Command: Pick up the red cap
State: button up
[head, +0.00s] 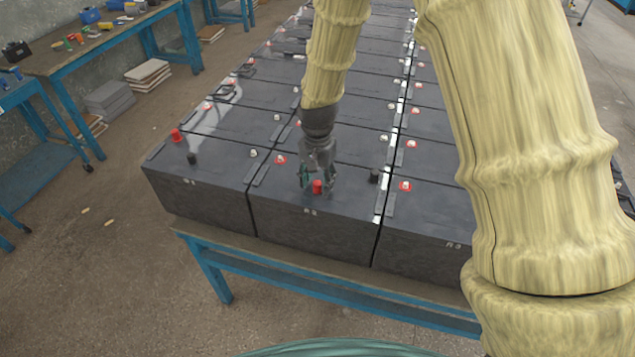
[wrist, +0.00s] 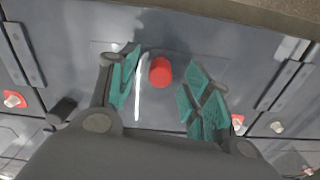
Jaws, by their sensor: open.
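A red cap (head: 317,187) stands upright on top of the front-row middle battery (head: 285,201). In the wrist view the red cap (wrist: 160,71) shows as a round top between the green-padded fingertips. My gripper (head: 318,178) is open and reaches down over that battery, with its fingers on either side of the cap. In the wrist view the gripper's fingers (wrist: 162,76) are apart, with visible gaps to the cap on both sides. Another red cap (head: 176,135) stands on the front-left battery, away from my gripper.
Black caps stand on the front batteries, one at left (head: 192,159) and one right of my gripper (head: 374,176). Terminals with red rings (head: 406,186) dot the rows. A blue-framed stand (head: 300,279) carries the batteries. A workbench (head: 60,60) with tools stands at left.

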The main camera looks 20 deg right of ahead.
jog(key=shift+f, duration=0.7)
jog(key=c, duration=0.8)
jog(key=shift+c, duration=0.2)
jog(key=shift+r, duration=0.15)
